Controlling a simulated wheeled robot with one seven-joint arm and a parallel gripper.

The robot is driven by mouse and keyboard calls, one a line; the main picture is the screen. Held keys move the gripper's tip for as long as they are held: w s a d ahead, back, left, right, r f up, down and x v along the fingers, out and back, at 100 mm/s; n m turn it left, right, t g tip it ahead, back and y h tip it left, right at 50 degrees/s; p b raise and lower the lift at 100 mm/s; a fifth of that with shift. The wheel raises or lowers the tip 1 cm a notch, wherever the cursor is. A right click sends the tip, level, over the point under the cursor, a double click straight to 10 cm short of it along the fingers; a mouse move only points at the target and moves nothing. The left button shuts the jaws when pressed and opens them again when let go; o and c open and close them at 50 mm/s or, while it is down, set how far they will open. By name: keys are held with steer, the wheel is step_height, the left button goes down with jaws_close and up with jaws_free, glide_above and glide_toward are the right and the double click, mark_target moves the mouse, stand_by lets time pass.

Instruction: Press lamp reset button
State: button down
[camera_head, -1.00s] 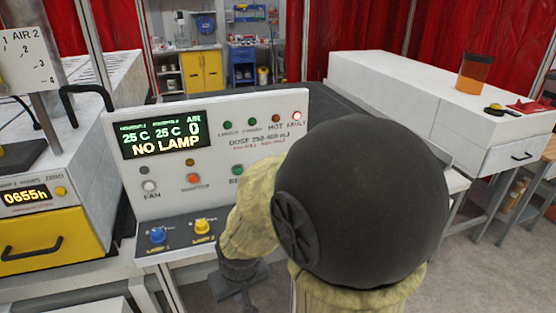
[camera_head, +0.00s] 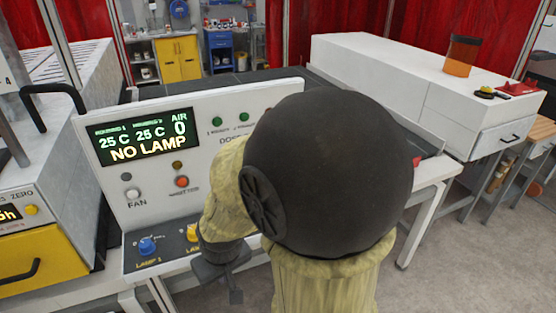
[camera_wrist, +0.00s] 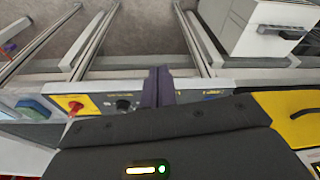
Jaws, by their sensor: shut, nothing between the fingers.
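The white control panel (camera_head: 95,165) bears a display (camera_head: 148,137) reading NO LAMP. Below it are a white FAN button (camera_head: 133,195) and an orange button (camera_head: 181,182). On the sloping lower strip are a blue LAMP 1 knob (camera_head: 147,246) and a partly covered yellow knob (camera_head: 193,234). I cannot make out a label for lamp reset; my arm hides the panel's right part. My gripper (camera_head: 236,296) is shut and empty, low in front of the strip. In the wrist view its fingers (camera_wrist: 158,86) cross the panel edge, right of a black knob (camera_wrist: 123,104).
A red knob on a yellow plate (camera_wrist: 71,105) is left in the wrist view. A yellow drawer (camera_head: 45,256) is left of the panel. A long white cabinet (camera_head: 390,75) with an orange jar (camera_head: 460,60) stands right. Floor (camera_head: 450,270) is clear at the lower right.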

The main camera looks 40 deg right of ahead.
steer(key=w+d+f+n+t+h+b, duration=0.1)
steer(key=w+d+f+n, duration=0.15)
steer(key=w, duration=0.25)
steer(key=w+d+f+n+t+h, duration=0.1)
steer(key=w+d+f+t, duration=0.1)
steer(key=w+d, duration=0.25)
steer(key=w+d+n+t+h, duration=0.1)
steer(key=w+d+n+h, duration=0.1)
steer(key=d, duration=0.4)
steer(key=w+d+n+h+b, duration=0.1)
steer(key=d+n+h, duration=0.1)
steer(key=d+h, duration=0.2)
steer(key=w+d+f+n+t+h+b, duration=0.1)
steer(key=w+d+n+h, duration=0.1)
steer(key=d, duration=0.6)
steer(key=shift+w+d+n+t+h, duration=0.3)
steer(key=shift+w+d+n+h, duration=0.05)
steer(key=shift+n+h, duration=0.15)
steer(key=d+r+n+t+h, duration=0.1)
steer(key=d+r+n+h, duration=0.4)
steer(key=n, duration=0.1)
steer(key=shift+s+d+r+t+h+b, duration=0.2)
steer(key=shift+s+r+t+h+b, duration=0.1)
steer(key=shift+s+r+h+b, duration=0.1)
steer(key=shift+w, duration=0.1)
steer(key=w+d, duration=0.2)
steer(key=w, duration=0.6)
steer(key=shift+w, duration=0.25)
steer(key=shift+w, duration=0.1)
